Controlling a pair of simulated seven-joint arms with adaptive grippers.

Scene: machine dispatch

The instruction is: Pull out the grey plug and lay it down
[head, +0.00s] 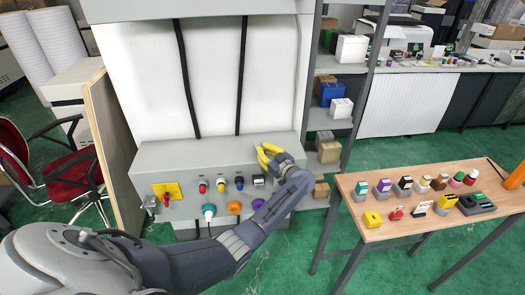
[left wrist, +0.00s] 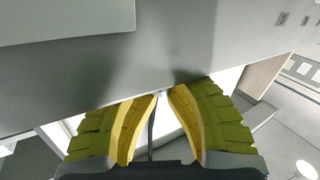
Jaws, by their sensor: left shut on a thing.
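My left gripper (head: 262,154) has yellow fingers and is at the top right edge of the grey control panel (head: 180,157). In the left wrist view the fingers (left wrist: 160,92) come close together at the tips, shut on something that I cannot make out. A grey surface fills the space beyond the tips. I cannot pick out the grey plug in either view. On the panel's lower row, a teal plug (head: 209,211), an orange one (head: 234,207) and a purple one (head: 258,203) show; my forearm hides the area to their right. My right gripper is out of view.
A row of knobs, including a red one (head: 202,187), and a yellow plate (head: 160,189) with a red switch sit on the panel. A wooden table (head: 400,240) at right holds several small coloured parts. A shelf rack (head: 335,69) stands behind; green floor lies between.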

